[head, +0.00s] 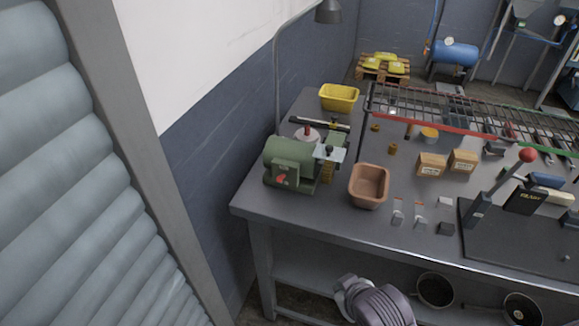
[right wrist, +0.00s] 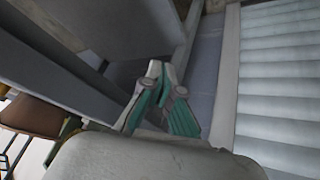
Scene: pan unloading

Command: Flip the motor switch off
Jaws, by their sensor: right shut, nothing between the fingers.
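A green motor (head: 290,158) stands on the near left part of the grey workbench (head: 330,222). A small red switch (head: 282,179) sits on its front face; its position is too small to tell. My right gripper (head: 347,284) is low in front of the bench's front edge, below and to the right of the motor and apart from it. In the right wrist view my right gripper (right wrist: 167,82) shows teal finger pads, shut with nothing between them. The motor is not seen in that view. My left gripper is not in view.
A terracotta bin (head: 369,186) stands right of the motor and a yellow bin (head: 339,97) behind it. A wire rack (head: 470,112) and a lever press with a red knob (head: 527,155) are further right. Pans (head: 434,290) lie on the lower shelf.

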